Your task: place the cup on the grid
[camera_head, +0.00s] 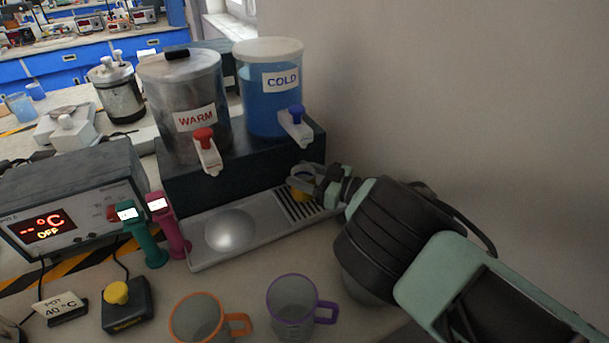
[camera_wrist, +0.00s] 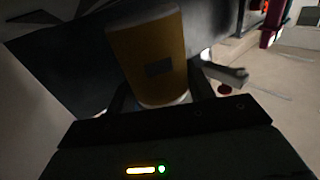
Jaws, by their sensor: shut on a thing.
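A yellow cup (camera_head: 301,194) is at the right end of the metal drip tray, under the blue tap, mostly hidden by my gripper (camera_head: 308,178) in the head view. The wrist view shows the yellow cup (camera_wrist: 148,60) large between my fingers, with a small dark patch on its side. My gripper is shut on it. The slatted grid (camera_head: 288,210) is at the right part of the tray, and the cup is over or on its back part. I cannot tell whether the cup's base touches the slats.
The COLD tank (camera_head: 258,100) and WARM tank (camera_head: 165,95) stand on a dark block behind the tray (camera_head: 205,259). A purple-rimmed mug (camera_head: 290,310) and an orange-rimmed mug (camera_head: 196,322) stand in front. A wall is close on the right.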

